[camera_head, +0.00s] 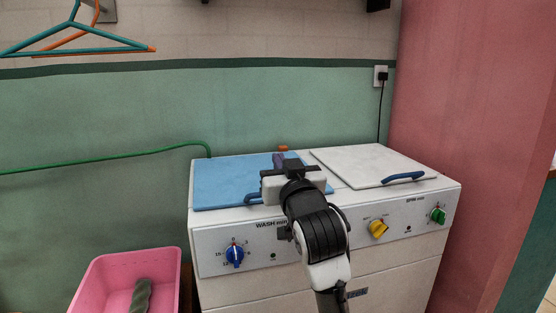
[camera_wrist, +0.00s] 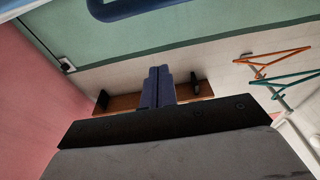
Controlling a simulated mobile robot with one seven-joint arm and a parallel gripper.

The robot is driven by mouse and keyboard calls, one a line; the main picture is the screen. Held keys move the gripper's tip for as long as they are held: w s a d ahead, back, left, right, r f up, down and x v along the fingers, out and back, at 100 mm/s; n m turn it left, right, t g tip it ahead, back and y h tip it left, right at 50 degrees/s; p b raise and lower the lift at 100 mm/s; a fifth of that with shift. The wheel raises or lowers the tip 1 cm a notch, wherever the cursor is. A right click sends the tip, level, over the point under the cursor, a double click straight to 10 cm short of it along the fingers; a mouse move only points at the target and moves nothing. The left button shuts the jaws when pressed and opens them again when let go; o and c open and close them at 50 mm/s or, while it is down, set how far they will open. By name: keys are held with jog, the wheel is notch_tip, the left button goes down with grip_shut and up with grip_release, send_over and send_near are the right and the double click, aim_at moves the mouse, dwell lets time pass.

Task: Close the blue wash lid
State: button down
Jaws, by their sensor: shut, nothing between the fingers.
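The blue wash lid (camera_head: 228,179) is on the left of the white washing machine's top. It appears to lie flat, about level with the white lid beside it. Its dark blue handle (camera_head: 252,197) is partly hidden behind my wrist, and a dark blue bar, likely that handle, crosses the top of the wrist view (camera_wrist: 135,8). My gripper (camera_head: 279,160) is over the lid's right part; I cannot tell whether it touches. Its fingers are together and empty in the wrist view (camera_wrist: 158,88).
The white spin lid (camera_head: 370,165) lies flat to the right. Below are a blue knob (camera_head: 235,254), a yellow knob (camera_head: 378,229) and a green knob (camera_head: 437,215). A pink tub (camera_head: 112,270) holding a dark cloth stands left. Hangers (camera_head: 75,40) hang upper left.

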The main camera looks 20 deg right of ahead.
jog(key=b, duration=0.3)
send_over(283, 217)
jog(key=shift+t, duration=0.4)
jog(key=f, duration=0.5)
jog(key=shift+w, duration=0.2)
jog(key=shift+s+f+b, duration=0.2)
jog(key=shift+f+b, duration=0.4)
jog(key=shift+f, duration=0.4)
